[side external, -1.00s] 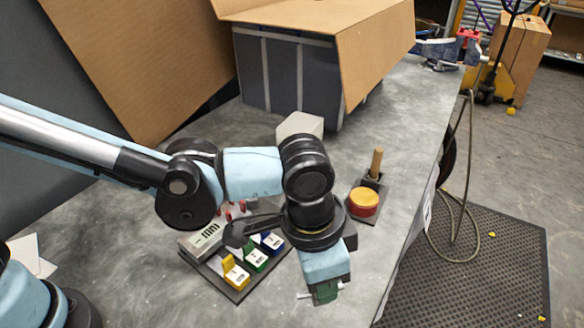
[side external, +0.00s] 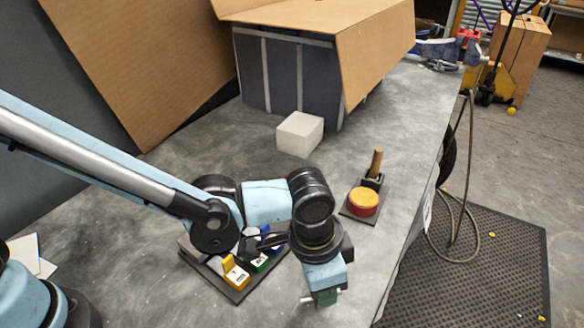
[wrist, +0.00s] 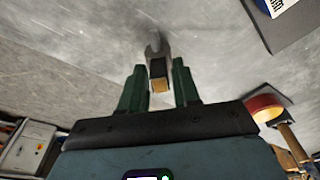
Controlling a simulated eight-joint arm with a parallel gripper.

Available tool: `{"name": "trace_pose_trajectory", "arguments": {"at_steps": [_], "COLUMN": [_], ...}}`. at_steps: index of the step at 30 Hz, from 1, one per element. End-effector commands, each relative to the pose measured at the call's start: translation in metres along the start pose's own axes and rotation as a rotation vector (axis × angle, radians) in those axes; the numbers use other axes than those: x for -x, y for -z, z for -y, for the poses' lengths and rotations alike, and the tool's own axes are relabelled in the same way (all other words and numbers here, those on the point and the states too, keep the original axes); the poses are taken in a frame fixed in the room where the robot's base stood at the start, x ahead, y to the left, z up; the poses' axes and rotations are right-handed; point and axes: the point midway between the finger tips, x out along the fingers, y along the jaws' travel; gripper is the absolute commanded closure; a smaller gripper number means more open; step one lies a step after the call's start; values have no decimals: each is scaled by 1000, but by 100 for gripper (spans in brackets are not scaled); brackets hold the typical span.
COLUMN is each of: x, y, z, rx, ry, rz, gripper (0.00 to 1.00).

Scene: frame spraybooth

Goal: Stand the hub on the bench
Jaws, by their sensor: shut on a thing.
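The hub (wrist: 157,66) appears to be the small grey metal part with a yellowish end, seen between my fingers in the wrist view. My gripper (wrist: 157,88) is shut on it, with a green finger on either side. In the side view my gripper (side external: 325,295) points down over the front right part of the bench (side external: 140,270). There only a small pale end of the held part (side external: 306,299) shows beside the fingers. A dark smudge lies on the bench by the part's far end. I cannot tell whether the part touches the bench.
A dark board with yellow (side external: 236,272), green and blue blocks lies left of my gripper, partly hidden by my arm. A red-and-yellow button (side external: 364,201) with a wooden-handled tool (side external: 375,165) stands behind right. A white block (side external: 300,134) and a large cardboard-flapped box (side external: 290,72) stand farther back.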

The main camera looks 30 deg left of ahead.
Motion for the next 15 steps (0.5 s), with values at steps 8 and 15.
{"name": "trace_pose_trajectory", "arguments": {"at_steps": [8, 15], "x": [-1, 1], "y": [0, 0], "z": [0, 0], "rx": [0, 0], "ry": [0, 0], "rz": [0, 0], "gripper": [43, 43]}}
